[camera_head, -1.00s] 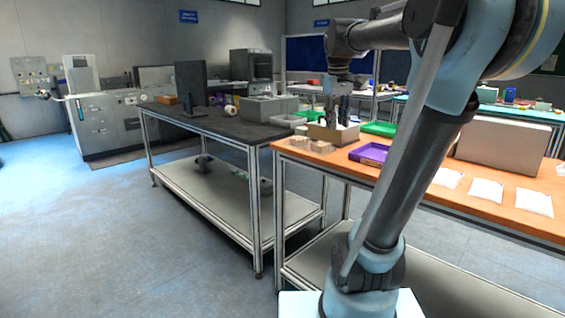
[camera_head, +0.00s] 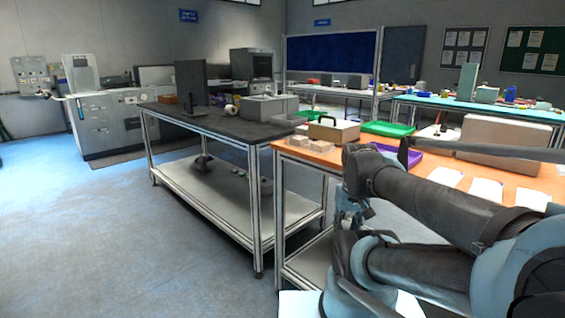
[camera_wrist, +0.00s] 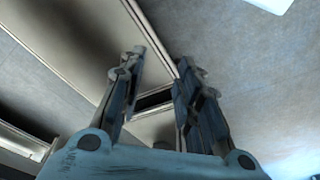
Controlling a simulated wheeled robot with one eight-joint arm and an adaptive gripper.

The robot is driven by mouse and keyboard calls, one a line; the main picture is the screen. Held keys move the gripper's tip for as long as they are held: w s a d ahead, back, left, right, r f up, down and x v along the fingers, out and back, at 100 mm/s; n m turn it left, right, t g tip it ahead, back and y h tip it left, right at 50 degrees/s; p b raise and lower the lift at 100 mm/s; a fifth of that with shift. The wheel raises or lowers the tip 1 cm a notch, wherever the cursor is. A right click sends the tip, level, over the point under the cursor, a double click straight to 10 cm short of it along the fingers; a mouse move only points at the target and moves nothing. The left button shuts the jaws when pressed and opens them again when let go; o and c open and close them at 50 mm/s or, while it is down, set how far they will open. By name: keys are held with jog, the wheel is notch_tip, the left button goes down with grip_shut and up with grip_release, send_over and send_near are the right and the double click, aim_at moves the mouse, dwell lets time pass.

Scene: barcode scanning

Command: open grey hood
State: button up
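No part is clearly recognisable as the grey hood. A large grey machine (camera_head: 115,122) stands at the far left against the wall, with a light grey upright panel (camera_head: 82,73) on top. A smaller grey box-shaped unit (camera_head: 268,106) sits on the dark table. My gripper (camera_wrist: 160,66) shows in the wrist view with its two fingers apart and nothing between them. In the head view my gripper (camera_head: 350,208) hangs low beside the orange table's front, far from the grey machine and the grey unit. The fingertips are too small to make out there.
The dark table (camera_head: 225,127) holds a monitor (camera_head: 190,84). The orange table (camera_head: 300,154) carries a beige box (camera_head: 333,131), a green tray (camera_head: 388,129), a purple tray (camera_head: 408,158) and a large carton (camera_head: 503,140). The floor (camera_head: 90,230) at the left is clear.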

aim_at(320, 120)
jog(key=shift+s+f, duration=0.25)
jog(key=shift+f, duration=0.2)
jog(key=c, duration=0.4)
jog(key=shift+w+r, duration=0.1)
jog(key=shift+r, duration=0.1)
grip_shut()
jog(key=w+a+r+n+h, duration=0.1)
jog(key=w+a+r+n, duration=0.2)
jog(key=w+r+n, duration=1.25)
jog(key=w+a+r+n+h, duration=0.1)
jog(key=w+a+r+n, duration=0.3)
jog(key=w+r+n, duration=1.15)
jog(key=w+f+m, duration=0.1)
jog(key=w+f, duration=0.1)
jog(key=w+d+f+m, duration=0.1)
jog(key=w+f+m, duration=0.1)
jog(key=w+f, duration=0.1)
jog(key=w+d+f+m, duration=0.1)
jog(key=w+f, duration=0.2)
jog(key=shift+w+m, duration=0.1)
jog(key=shift+m, duration=0.2)
jog(key=shift+w+d+r, duration=1.1)
jog(key=shift+w+d, duration=0.1)
jog(key=shift+d, duration=0.05)
